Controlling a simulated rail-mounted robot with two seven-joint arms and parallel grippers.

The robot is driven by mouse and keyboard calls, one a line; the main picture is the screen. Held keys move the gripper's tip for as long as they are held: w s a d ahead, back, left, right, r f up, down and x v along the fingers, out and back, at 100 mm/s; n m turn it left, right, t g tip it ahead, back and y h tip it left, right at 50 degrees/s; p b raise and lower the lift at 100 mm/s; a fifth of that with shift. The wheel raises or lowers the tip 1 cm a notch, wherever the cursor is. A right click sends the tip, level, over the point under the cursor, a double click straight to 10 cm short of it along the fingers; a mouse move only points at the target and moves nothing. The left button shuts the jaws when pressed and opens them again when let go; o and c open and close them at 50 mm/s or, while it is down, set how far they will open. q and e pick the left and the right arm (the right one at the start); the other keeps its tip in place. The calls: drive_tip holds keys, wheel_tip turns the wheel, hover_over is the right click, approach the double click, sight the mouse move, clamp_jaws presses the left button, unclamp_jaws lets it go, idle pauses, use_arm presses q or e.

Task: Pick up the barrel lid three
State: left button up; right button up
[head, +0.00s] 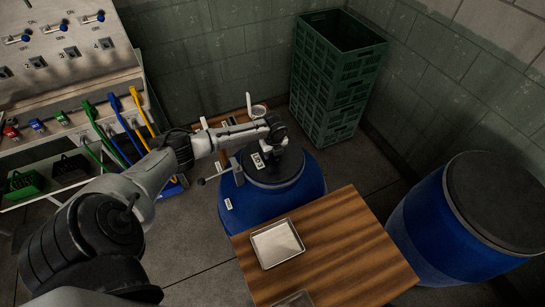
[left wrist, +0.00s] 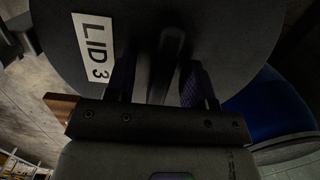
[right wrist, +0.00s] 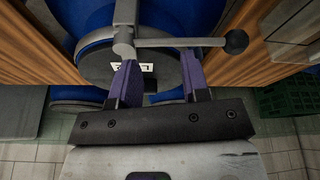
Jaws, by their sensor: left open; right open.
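The barrel lid three (head: 285,170) is a dark round lid with a white "LID 3" label, on a blue barrel (head: 235,205) behind the wooden table. My left gripper (head: 277,148) is over the lid's middle. In the left wrist view the lid (left wrist: 215,30) fills the top, and my open left fingers (left wrist: 163,75) stand on either side of its dark raised handle (left wrist: 168,45). Contact is unclear. In the right wrist view my right gripper (right wrist: 158,62) is open. A metal lever (right wrist: 180,42) with a black ball crosses in front of it, with a labelled lid beyond.
A wooden table (head: 345,240) with a metal tray (head: 277,243) stands in front of the barrel. Another blue barrel (head: 430,225) with a dark top is at right. Green crates (head: 325,90) are stacked behind. A control panel (head: 65,45) and coloured-handled tools (head: 125,125) are at left.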

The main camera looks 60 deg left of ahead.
use_arm(q)
drive_tip(key=shift+f, duration=0.15)
drive_tip(key=shift+c, duration=0.6)
clamp_jaws()
